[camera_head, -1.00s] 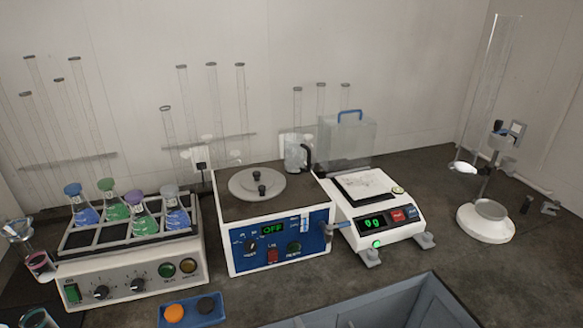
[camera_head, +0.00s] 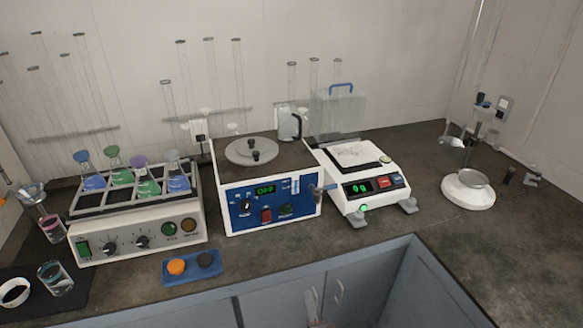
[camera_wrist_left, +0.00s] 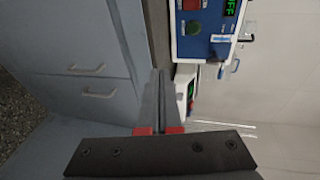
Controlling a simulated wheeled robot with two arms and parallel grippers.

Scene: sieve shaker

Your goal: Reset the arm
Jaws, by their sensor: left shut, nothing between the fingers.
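My left gripper shows in the left wrist view (camera_wrist_left: 158,78), its two fingers shut together with nothing between them. It is in front of the grey cabinet, below the counter edge. In the head view only a small part, likely its tip, shows at the bottom edge (camera_head: 318,323), in front of the cabinet doors. It touches nothing that I can see. My right gripper is not in view. The white device with the blue panel and OFF display (camera_head: 270,200) stands on the counter; its panel also shows in the left wrist view (camera_wrist_left: 205,30).
A flask rack machine (camera_head: 135,238) stands at the left. A balance (camera_head: 362,190) reading 0 g stands right of the blue-panel device. A blue tray (camera_head: 193,268) lies near the front edge. A stand (camera_head: 468,190) is at the right. The grey cabinet (camera_head: 280,300) has handled doors.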

